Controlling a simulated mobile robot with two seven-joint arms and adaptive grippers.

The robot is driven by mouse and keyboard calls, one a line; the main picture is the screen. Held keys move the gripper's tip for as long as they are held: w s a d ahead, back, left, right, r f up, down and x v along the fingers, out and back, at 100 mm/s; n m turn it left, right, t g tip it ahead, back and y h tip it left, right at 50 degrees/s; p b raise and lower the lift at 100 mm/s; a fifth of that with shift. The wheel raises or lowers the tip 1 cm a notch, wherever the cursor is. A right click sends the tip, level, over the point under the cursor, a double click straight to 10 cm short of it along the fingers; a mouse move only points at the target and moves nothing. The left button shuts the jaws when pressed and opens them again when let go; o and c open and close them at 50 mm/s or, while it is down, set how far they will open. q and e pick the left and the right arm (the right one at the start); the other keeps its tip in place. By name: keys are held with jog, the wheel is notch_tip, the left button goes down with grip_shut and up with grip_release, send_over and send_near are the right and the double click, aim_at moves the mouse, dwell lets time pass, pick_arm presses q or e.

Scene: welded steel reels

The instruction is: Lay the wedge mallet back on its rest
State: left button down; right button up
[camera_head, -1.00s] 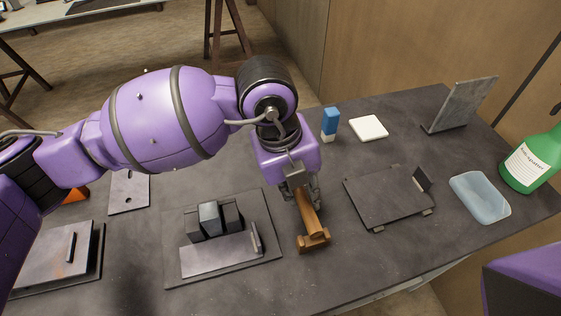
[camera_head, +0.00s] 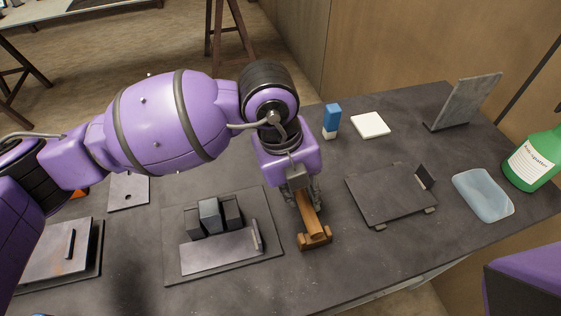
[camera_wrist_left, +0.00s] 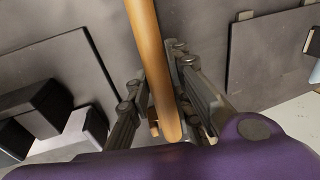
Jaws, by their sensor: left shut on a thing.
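My left gripper (camera_head: 304,203) points down over the table and is shut on the wooden wedge mallet (camera_wrist_left: 146,45). In the left wrist view the mallet's round, orange-brown handle runs between the two fingers, its near end by the palm. In the head view a wooden crosspiece (camera_head: 314,238) with raised ends shows just in front of the gripper, low at the table. I cannot tell whether it is the mallet's head or part of the rest, nor whether the mallet touches a support. My right gripper is out of view.
A dark fixture plate with steel blocks (camera_head: 222,262) lies left of the gripper. A flat hinged plate (camera_head: 388,196) lies to the right.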

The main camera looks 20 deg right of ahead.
pick_arm(q)
jog(key=shift+f, duration=0.3)
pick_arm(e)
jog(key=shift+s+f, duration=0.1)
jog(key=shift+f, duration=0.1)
pick_arm(q)
jog(key=c, duration=1.5)
grip_release()
jog(key=shift+f, duration=0.1)
jog(key=p+v, duration=0.5)
jog(key=v, duration=0.3)
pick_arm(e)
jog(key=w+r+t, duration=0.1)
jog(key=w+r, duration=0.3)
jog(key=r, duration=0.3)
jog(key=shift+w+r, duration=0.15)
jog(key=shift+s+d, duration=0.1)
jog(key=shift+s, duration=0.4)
